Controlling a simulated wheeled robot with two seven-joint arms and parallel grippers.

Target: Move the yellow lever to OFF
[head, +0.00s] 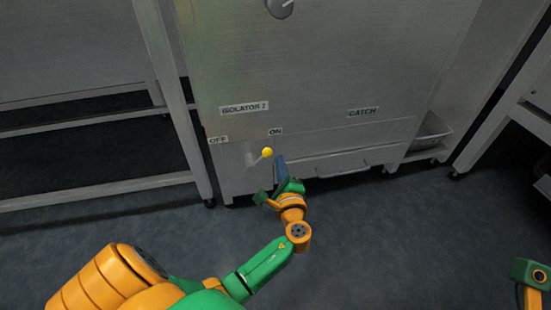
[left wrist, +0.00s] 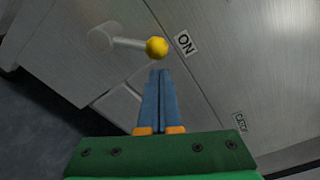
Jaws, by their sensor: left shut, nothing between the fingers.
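The lever has a yellow ball knob (head: 267,152) on a pale rod, low on the front of a grey metal cabinet. The knob leans right, nearer the ON label (head: 275,132) than the OFF label (head: 218,140) at left. My left gripper (head: 280,158) is shut and empty, its blue fingers just right of the knob. In the left wrist view the yellow knob (left wrist: 157,47) is just beyond the shut fingertips (left wrist: 159,73), with the ON label (left wrist: 185,43) beside it. I cannot tell whether they touch. The OFF label is out of that view.
The cabinet also carries an ISOLATOR 2 label (head: 244,108), a CATCH label (head: 362,112), a drawer handle (head: 343,170) and a grey dial (head: 280,7). A metal frame leg (head: 180,110) stands left of the cabinet. Part of my right arm shows at the lower right edge.

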